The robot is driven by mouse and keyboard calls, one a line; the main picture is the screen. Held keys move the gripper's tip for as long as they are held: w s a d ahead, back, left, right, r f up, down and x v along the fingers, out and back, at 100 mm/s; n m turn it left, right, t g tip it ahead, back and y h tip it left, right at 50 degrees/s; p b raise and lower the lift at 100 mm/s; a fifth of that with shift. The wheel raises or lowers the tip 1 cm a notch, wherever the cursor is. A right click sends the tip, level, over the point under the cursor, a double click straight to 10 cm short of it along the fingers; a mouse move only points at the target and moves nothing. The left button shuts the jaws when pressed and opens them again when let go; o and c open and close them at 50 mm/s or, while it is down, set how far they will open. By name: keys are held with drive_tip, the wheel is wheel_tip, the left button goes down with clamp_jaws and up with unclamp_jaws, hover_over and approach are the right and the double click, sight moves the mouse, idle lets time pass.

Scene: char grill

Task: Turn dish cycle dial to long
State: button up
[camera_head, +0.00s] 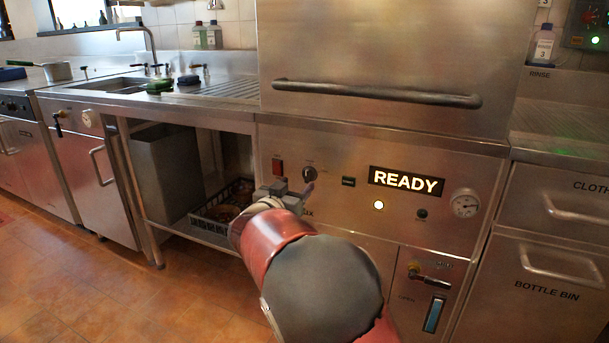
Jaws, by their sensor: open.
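The dish cycle dial (309,174) appears to be the small round dark knob on the steel dishwasher panel (340,148), between a red switch and a small green light. Its pointer setting and its labels are too small to read. My gripper (290,188) is in front of the panel, just below and left of the dial. It is open and seems to hold nothing. Whether a fingertip touches the dial cannot be told. My red and grey arm hides the lower part of the panel.
A red switch (278,167) is close to the left of my gripper. A lit READY display (406,182) and a round gauge (465,203) are to the right. The hood's long bar handle (378,93) juts out above. A dish rack (222,212) sits on the low shelf at left.

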sight(306, 176)
drive_tip(key=x, duration=0.6)
drive_tip(key=shift+w+d, duration=0.1)
drive_tip(key=shift+w, duration=0.1)
drive_tip(key=shift+c, duration=0.2)
drive_tip(key=c, duration=0.9)
